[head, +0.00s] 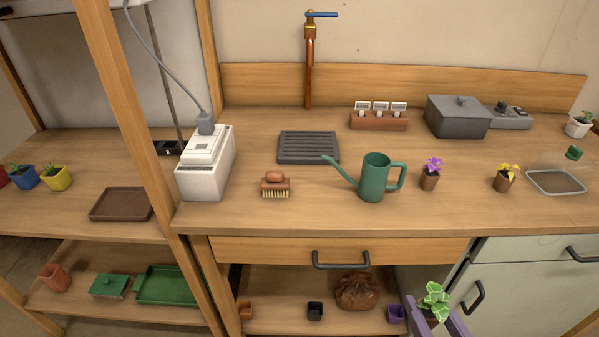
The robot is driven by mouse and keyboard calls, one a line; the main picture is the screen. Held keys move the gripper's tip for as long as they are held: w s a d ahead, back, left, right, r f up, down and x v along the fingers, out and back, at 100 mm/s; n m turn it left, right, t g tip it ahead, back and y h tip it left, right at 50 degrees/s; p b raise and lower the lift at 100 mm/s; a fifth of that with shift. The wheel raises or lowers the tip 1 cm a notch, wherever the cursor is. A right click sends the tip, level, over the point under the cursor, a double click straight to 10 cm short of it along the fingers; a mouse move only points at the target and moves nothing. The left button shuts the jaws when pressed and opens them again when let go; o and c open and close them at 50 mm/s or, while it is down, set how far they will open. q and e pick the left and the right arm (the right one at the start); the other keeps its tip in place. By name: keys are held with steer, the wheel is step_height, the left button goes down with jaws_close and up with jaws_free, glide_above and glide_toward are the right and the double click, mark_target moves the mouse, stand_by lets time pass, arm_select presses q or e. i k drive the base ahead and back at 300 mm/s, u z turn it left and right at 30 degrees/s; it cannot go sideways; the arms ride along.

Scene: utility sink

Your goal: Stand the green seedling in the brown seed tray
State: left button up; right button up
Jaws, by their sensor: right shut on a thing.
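The green seedling (434,297), with pale-edged leaves, shows at the bottom right in the head view. My right gripper (431,312), with purple fingers, is shut on it in front of the counter. The seedling's lower part is cut off by the picture edge or hidden by the fingers. The brown seed tray (121,204) lies flat and empty on the left side shelf, far to the left of my right gripper. My left gripper is not in view.
A green watering can (375,177), a brush (275,187) and a dark grate (308,148) are on the counter. Small coloured pots (57,178) stand left of the tray.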

mark_target(127, 205)
steer(key=u, duration=2.85)
steer(key=i, duration=2.35)
steer(key=z, duration=2.4)
